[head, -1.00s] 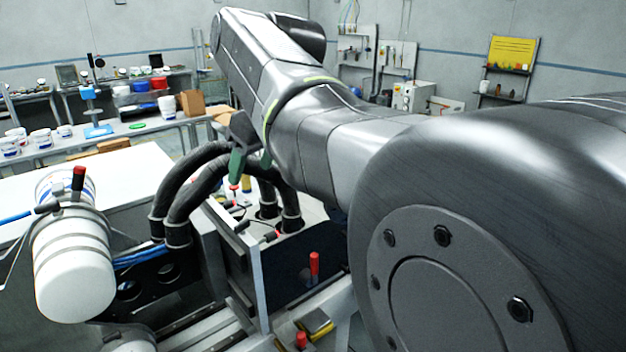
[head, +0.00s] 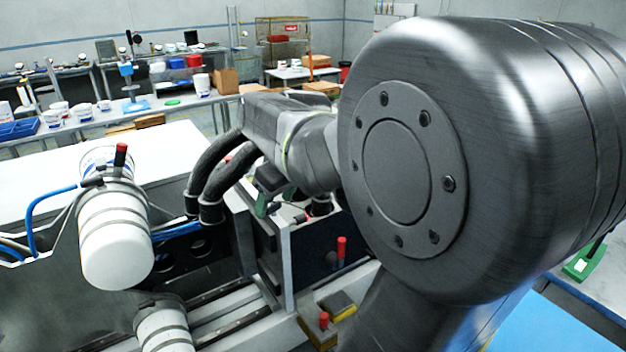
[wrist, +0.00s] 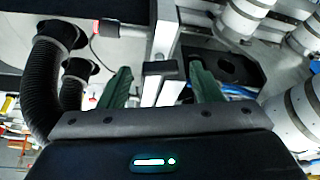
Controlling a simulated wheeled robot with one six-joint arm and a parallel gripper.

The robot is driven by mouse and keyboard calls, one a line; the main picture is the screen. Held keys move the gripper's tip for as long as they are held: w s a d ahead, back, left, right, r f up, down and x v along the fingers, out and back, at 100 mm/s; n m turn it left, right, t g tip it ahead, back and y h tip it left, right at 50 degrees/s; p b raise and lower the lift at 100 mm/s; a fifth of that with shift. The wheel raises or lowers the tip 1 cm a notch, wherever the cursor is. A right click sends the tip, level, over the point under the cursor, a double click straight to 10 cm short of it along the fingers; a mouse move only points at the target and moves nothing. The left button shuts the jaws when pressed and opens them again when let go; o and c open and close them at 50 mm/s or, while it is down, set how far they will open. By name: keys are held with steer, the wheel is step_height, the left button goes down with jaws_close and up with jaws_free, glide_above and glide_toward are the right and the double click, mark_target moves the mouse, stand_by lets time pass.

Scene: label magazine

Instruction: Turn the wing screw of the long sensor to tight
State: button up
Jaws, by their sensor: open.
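My gripper (wrist: 160,72) is open in the wrist view, its two green fingers spread apart. A small dark block (wrist: 160,68) shows between the fingertips; it may be the wing screw or part of the sensor, but I cannot tell which. It does not look gripped, and I cannot tell whether a finger touches it. In the head view my gripper (head: 264,203) is low over the machine beside the black hoses, with one green finger showing. My own arm hides much of the area around it. I cannot pick out the long sensor with certainty.
Thick black hoses (head: 212,180) rise close beside my gripper. A red-topped lever (head: 341,247) stands on the dark machine panel, with another red knob (head: 323,320) in front. The white table top (head: 60,200) behind is largely bare.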

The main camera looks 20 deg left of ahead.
steer(key=shift+f, duration=0.1)
steer(key=c, duration=1)
steer(key=shift+s+a+m+t, duration=0.1)
steer(key=shift+m+t, duration=0.5)
steer(key=shift+m, duration=0.9)
steer(key=o, duration=1)
steer(key=b+v, duration=0.1)
steer(key=v, duration=1.2)
steer(key=shift+r+b, duration=0.35)
steer(key=shift+r, duration=0.15)
steer(key=shift+a, duration=0.15)
